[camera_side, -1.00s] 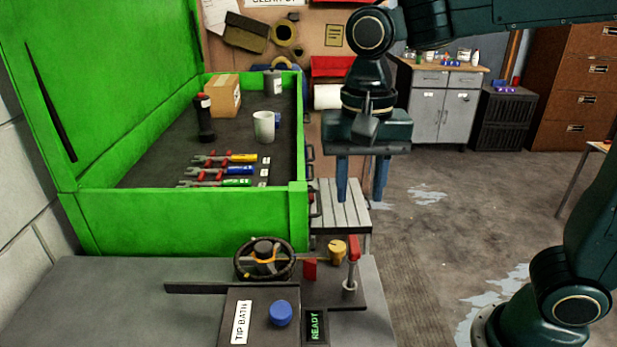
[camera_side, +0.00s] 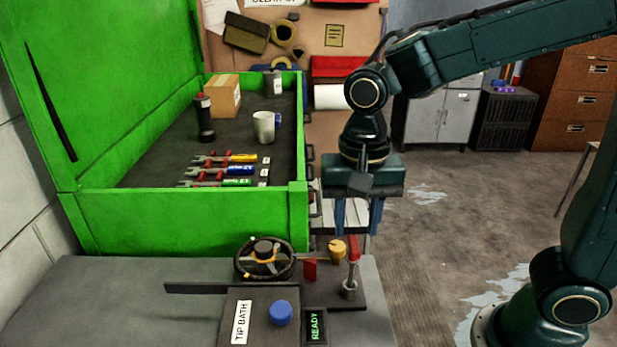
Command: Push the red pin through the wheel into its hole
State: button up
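The wheel (camera_side: 264,259), dark-rimmed with an orange spoke and dark hub, sits on the grey bench. To its right, a red-handled upright piece (camera_side: 353,250), which looks like the red pin, stands on a metal collar (camera_side: 350,288). A smaller red tab (camera_side: 310,271) sits between them, beside a yellow-tan knob (camera_side: 338,250). My gripper (camera_side: 356,230) points down above the red-handled piece, with its two blue fingers apart and nothing visible between them. I cannot tell whether the fingertips overlap the red top in depth. The hole for the pin cannot be made out.
A green open-lidded chest (camera_side: 185,225) stands behind the bench, holding several tools, a white mug (camera_side: 264,127) and a cardboard box (camera_side: 223,97). A blue button (camera_side: 281,313) and a READY display (camera_side: 315,327) are at the front. The bench's left part is clear.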

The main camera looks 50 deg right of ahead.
aim_at(354, 243)
jog(key=shift+f, duration=1.75)
grip_shut()
jog(key=shift+r, duration=3)
